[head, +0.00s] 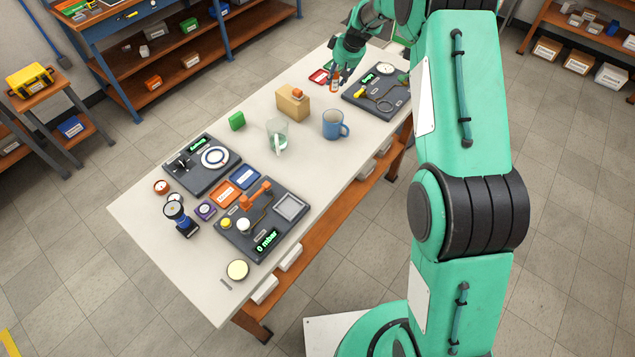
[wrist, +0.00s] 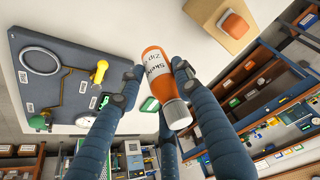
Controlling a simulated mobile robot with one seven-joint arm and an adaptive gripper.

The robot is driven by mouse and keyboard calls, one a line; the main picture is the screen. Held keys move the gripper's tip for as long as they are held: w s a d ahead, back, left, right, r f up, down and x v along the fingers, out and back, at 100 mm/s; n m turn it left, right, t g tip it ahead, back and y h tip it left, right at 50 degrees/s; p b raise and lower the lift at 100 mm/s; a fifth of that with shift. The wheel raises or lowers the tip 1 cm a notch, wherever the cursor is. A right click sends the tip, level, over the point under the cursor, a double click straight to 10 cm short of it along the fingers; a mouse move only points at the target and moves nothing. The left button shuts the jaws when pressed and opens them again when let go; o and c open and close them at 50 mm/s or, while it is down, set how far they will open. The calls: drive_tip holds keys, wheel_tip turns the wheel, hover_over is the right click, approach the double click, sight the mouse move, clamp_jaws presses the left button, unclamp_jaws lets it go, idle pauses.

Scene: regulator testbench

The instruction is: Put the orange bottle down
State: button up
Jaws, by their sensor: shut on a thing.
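The orange bottle (wrist: 157,75) has a white label band with dark lettering and a silver-grey end. My gripper (wrist: 152,80) is shut on it, with blue-grey fingers on both sides of the bottle in the wrist view. In the head view the bottle (head: 335,84) shows small below my gripper (head: 340,75), at the far end of the table. It looks upright there. I cannot tell whether its base touches the tabletop.
A dark test panel (head: 378,92) with a gauge lies right of the bottle. A red tray-like item (head: 319,76) lies to its left. A wooden block (head: 292,104) and a blue mug (head: 334,125) stand nearer. Bare white tabletop (head: 255,105) lies between the objects.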

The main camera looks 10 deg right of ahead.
drive_tip(key=s+a+r+b, duration=0.1)
drive_tip(key=s+a, duration=0.2)
drive_tip(key=s, duration=1)
drive_tip(key=s+a+r+b, duration=0.1)
drive_tip(key=s+a+b, duration=0.15)
drive_tip(key=s, duration=1.05)
drive_tip(key=s+a+f, duration=0.1)
drive_tip(key=s+f, duration=0.3)
drive_tip(key=s, duration=0.8)
drive_tip(key=s+f+b, duration=0.1)
drive_tip(key=s+f, duration=0.3)
drive_tip(key=s, duration=0.8)
drive_tip(key=shift+s+a+n, duration=0.25)
drive_tip(key=shift+a+n, duration=0.1)
drive_tip(key=shift+n, duration=0.05)
drive_tip(key=w+a+f, duration=0.1)
drive_tip(key=w+a, duration=0.2)
drive_tip(key=w, duration=1.2)
drive_tip(key=shift+w+a+f, duration=0.15)
drive_tip(key=shift+w+f, duration=0.1)
drive_tip(key=shift+w, duration=0.1)
drive_tip(key=shift+b, duration=0.3)
drive_tip(key=shift+f+b, duration=0.5)
drive_tip(key=shift+f, duration=1.25)
